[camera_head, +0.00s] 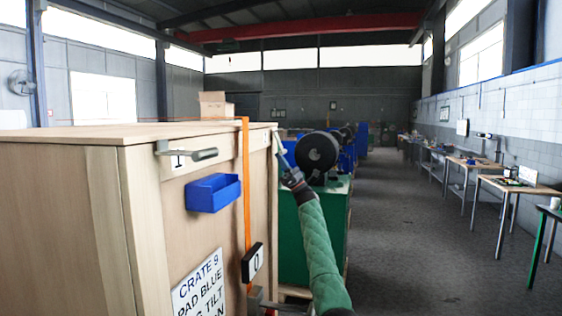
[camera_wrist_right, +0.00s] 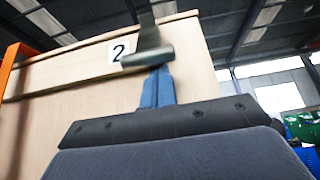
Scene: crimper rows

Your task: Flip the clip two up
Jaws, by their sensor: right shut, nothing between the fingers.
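The wooden crate (camera_head: 85,190) stands at the left in the head view. Clip two (camera_wrist_right: 147,50) is a metal clip with a rounded bar, beside a label "2" (camera_wrist_right: 121,50) near the crate's top edge in the right wrist view. My right gripper (camera_head: 278,142) reaches up at the crate's far right corner. Its blue fingers (camera_wrist_right: 158,80) are shut, empty and just below the clip's bar; I cannot tell whether they touch it. My left gripper is not in view.
Clip one (camera_head: 188,154), with label "1", juts from the crate front above a blue bin (camera_head: 213,192).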

